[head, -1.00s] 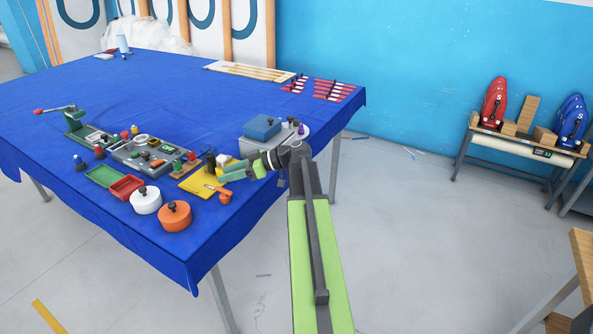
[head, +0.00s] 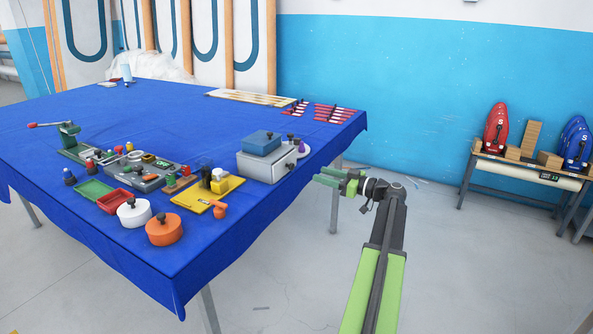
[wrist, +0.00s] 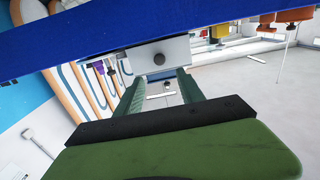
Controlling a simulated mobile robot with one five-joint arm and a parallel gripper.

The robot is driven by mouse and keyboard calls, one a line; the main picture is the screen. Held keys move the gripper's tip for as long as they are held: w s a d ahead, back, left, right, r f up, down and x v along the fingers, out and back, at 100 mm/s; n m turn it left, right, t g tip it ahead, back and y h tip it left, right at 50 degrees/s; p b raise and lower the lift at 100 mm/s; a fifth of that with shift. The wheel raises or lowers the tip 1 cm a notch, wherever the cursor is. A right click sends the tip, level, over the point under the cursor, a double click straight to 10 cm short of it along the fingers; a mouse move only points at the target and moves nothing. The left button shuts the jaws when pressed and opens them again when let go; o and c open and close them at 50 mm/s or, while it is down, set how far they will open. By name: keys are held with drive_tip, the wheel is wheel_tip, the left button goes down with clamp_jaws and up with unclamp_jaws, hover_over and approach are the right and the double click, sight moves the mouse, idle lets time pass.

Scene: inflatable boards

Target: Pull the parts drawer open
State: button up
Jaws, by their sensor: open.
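The parts drawer is a grey box (head: 262,168) near the table's right edge, with a blue lidded box (head: 262,143) on top. Its front, with a dark round knob (head: 290,166), faces right, toward my gripper. My gripper (head: 330,181) is open and empty, out past the table edge, to the right of the drawer and apart from it. In the wrist view the scene is upside down. The grey drawer front (wrist: 176,49) and its knob (wrist: 159,59) show ahead, between the two green fingers (wrist: 158,82). The drawer looks shut.
The blue-covered table (head: 150,110) holds a yellow board (head: 228,189), an orange pot (head: 164,230), a white pot (head: 134,213) and red-handled tools (head: 335,112). A purple item (head: 301,147) stands behind the drawer.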

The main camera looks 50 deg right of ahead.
sight(293, 167)
drive_tip(key=x, duration=1)
drive_tip(key=shift+w, duration=0.3)
clamp_jaws()
drive_tip(key=shift+a, duration=0.1)
idle(0.7)
